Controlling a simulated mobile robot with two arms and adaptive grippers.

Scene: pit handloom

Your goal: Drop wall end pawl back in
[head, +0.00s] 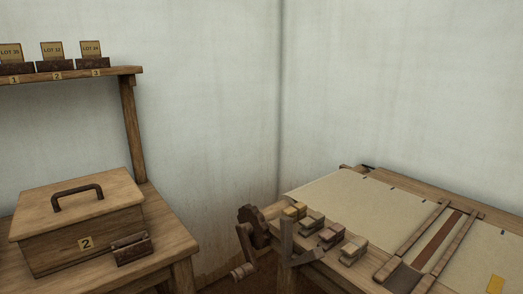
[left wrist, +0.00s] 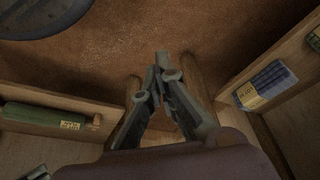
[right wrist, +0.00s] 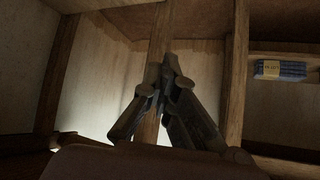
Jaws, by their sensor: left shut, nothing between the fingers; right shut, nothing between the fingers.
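The loom (head: 470,207) stands at the right of the head view with pale cloth on it. A dark toothed wheel (head: 250,222) with a wooden crank handle (head: 243,271) is at its near left corner. A small dark fitting (head: 368,168) shows at the far edge by the wall. I cannot make out which part is the pawl or how it lies. My left gripper (left wrist: 161,66) is shut and empty in the left wrist view, above a brown floor. My right gripper (right wrist: 168,64) is shut and empty in the right wrist view, in front of a wooden post. Neither gripper shows in the head view.
A lidded wooden box (head: 75,215) marked 2 sits on a side table, with a dark block (head: 132,250) by it. A shelf (head: 75,75) holds lot cards. Several small blocks (head: 312,220) stand along the loom's left edge. Blue bundles (left wrist: 267,84) lie beside my left gripper.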

